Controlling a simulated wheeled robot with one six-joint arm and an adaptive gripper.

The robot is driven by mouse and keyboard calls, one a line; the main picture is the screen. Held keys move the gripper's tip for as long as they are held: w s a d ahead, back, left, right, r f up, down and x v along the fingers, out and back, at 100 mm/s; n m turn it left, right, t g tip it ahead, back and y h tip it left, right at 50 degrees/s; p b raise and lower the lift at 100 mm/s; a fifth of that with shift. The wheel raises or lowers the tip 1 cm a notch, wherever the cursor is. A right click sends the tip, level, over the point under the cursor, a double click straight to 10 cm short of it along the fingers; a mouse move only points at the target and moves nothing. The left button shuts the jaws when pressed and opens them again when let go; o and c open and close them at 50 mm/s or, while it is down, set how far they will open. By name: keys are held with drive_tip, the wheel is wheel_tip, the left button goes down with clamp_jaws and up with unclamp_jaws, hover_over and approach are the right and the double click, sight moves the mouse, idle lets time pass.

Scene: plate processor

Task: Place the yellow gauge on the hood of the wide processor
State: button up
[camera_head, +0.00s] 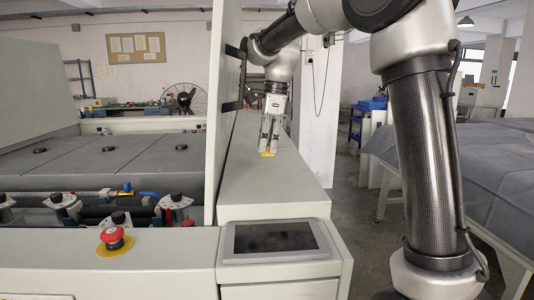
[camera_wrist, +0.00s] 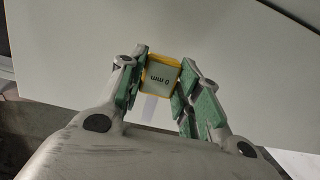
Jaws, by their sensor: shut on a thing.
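The yellow gauge (camera_wrist: 159,76) is a small yellow-rimmed block with a pale display face. In the wrist view it sits between the green-padded fingers of my gripper (camera_wrist: 160,88), which is shut on it. In the head view my gripper (camera_head: 269,138) points down over the right end of the wide processor, and a bit of the yellow gauge (camera_head: 268,154) shows at its fingertips. The gauge is at or just above the pale hood (camera_head: 300,178); I cannot tell if it touches.
A tall raised panel (camera_head: 226,80) with a black handle stands just left of my gripper. A dark screen (camera_head: 274,237) and a red emergency button (camera_head: 114,236) are at the front. A covered table (camera_head: 480,170) is at right. The hood surface around the gauge is clear.

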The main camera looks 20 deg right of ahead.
sight(269, 145)
drive_tip(key=shift+f, duration=1.5)
drive_tip(key=shift+f, duration=0.1)
drive_tip(key=o, duration=1.2)
drive_tip(key=shift+c, duration=0.2)
drive_tip(key=r, duration=0.3)
drive_tip(key=d+r, duration=0.1)
drive_tip(key=r, duration=0.7)
drive_tip(key=shift+s+d+r, duration=0.15)
drive_tip(key=shift+d, duration=0.2)
drive_tip(key=shift+s+d+r, duration=0.15)
drive_tip(key=shift+r, duration=0.25)
